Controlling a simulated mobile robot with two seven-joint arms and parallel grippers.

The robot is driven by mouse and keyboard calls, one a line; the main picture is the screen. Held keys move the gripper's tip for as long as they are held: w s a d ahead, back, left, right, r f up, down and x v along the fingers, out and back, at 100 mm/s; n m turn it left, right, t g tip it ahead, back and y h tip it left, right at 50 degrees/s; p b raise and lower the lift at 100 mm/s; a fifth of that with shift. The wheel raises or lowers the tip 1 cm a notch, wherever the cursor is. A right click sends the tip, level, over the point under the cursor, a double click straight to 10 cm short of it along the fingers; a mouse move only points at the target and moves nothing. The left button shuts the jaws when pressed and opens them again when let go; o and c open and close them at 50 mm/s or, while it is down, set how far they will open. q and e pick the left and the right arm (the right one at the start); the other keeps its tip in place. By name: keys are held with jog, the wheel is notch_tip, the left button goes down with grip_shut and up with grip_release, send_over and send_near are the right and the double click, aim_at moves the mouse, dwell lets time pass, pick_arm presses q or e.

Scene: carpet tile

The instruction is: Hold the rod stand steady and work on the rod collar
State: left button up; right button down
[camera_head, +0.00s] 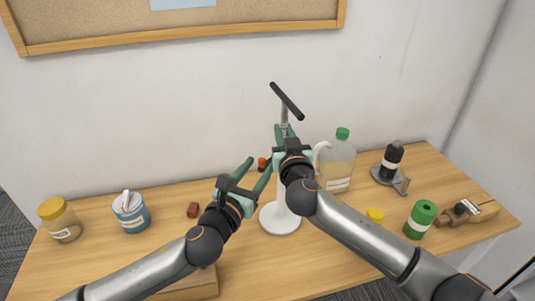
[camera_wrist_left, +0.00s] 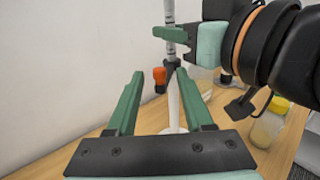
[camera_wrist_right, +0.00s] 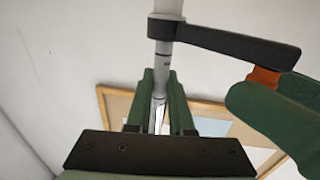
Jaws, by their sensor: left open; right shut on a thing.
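The rod stand stands upright, with a round white base (camera_head: 281,219), a pale rod (camera_head: 284,113) and a black bar (camera_head: 286,100) at its top. My right gripper (camera_head: 283,130) is shut on the rod below that bar; its fingers also clasp the rod in the right wrist view (camera_wrist_right: 160,85). The rod collar (camera_wrist_left: 171,66) is black, sits on the rod below my right gripper, and has an orange knob (camera_wrist_left: 159,75); its arm and knob show in the right wrist view (camera_wrist_right: 225,40). My left gripper (camera_head: 258,170) is open, its fingertips close around the knob; contact is unclear.
A green-capped jug (camera_head: 338,165) and a black bottle (camera_head: 392,160) stand right of the stand. A blue tub (camera_head: 131,214), yellow-lidded jar (camera_head: 60,222) and reddish block (camera_head: 193,210) are left.

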aim_at(263, 160)
pick_arm(q)
jog(key=shift+x, duration=2.9)
jog(key=shift+c, duration=0.4)
grip_shut()
